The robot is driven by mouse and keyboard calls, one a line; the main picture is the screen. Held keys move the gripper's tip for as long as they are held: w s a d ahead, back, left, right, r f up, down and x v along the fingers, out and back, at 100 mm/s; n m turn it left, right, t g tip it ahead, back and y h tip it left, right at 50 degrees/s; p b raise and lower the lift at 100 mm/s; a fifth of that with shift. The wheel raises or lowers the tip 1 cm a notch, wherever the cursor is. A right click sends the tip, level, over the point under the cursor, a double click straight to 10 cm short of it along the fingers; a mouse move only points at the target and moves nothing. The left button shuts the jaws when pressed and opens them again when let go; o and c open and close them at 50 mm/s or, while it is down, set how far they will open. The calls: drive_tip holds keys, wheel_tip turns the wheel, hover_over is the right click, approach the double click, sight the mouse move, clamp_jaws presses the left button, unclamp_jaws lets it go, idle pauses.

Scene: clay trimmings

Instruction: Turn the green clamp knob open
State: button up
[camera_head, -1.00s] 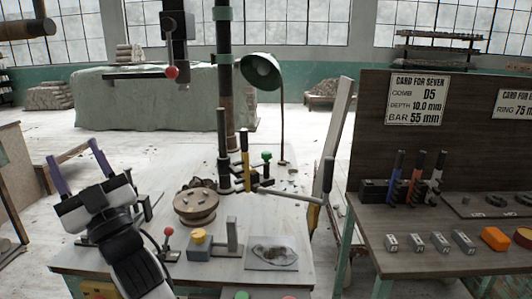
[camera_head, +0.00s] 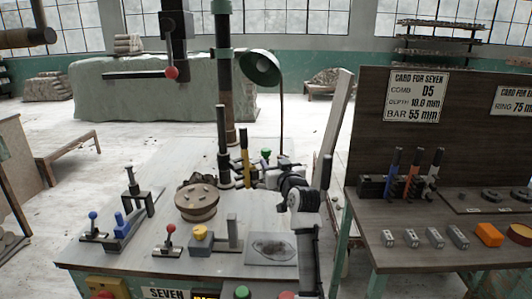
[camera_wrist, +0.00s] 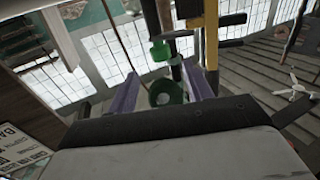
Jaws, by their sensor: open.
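The green clamp knob (camera_head: 265,152) shows as a small green cap behind the yellow-handled post, close to the dark column on the bench. In the wrist view, which looks upside down, the knob (camera_wrist: 160,50) is a green cylinder just ahead of my fingertips, roughly in line with the gap. My gripper (camera_wrist: 162,70) is open, with its two purple fingers apart and nothing held. In the head view my gripper (camera_head: 270,168) is beside the clamp, just below the knob. I cannot tell whether a finger touches it.
A yellow-handled post (camera_head: 244,152) and the dark column (camera_head: 222,150) stand close on the left of the knob. The green lamp (camera_head: 261,68) rises behind. A round turntable (camera_head: 197,203) sits to the left. A side bench (camera_head: 450,240) with tools is on the right.

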sight(266, 154)
drive_tip(key=x, duration=0.9)
drive_tip(key=shift+a+b, duration=0.1)
drive_tip(key=shift+b, duration=0.25)
drive_tip(key=shift+c, duration=0.3)
drive_tip(key=c, duration=0.9)
drive_tip(key=p, duration=0.1)
drive_tip(key=m+h+p, duration=0.1)
drive_tip(key=shift+a+r+p, duration=0.1)
drive_tip(key=shift+r+p, duration=0.15)
drive_tip(key=shift+p, duration=0.15)
drive_tip(key=m+h+p, duration=0.1)
drive_tip(key=h+p, duration=0.1)
drive_tip(key=h, duration=0.1)
drive_tip(key=shift+m+t+p, duration=0.3)
drive_tip(key=shift+t, duration=0.1)
drive_tip(key=shift+s+f, duration=0.1)
drive_tip(key=shift+f+h, duration=0.15)
drive_tip(key=shift+h, duration=0.15)
drive_tip(key=o, duration=1)
drive_tip(key=shift+c, duration=0.2)
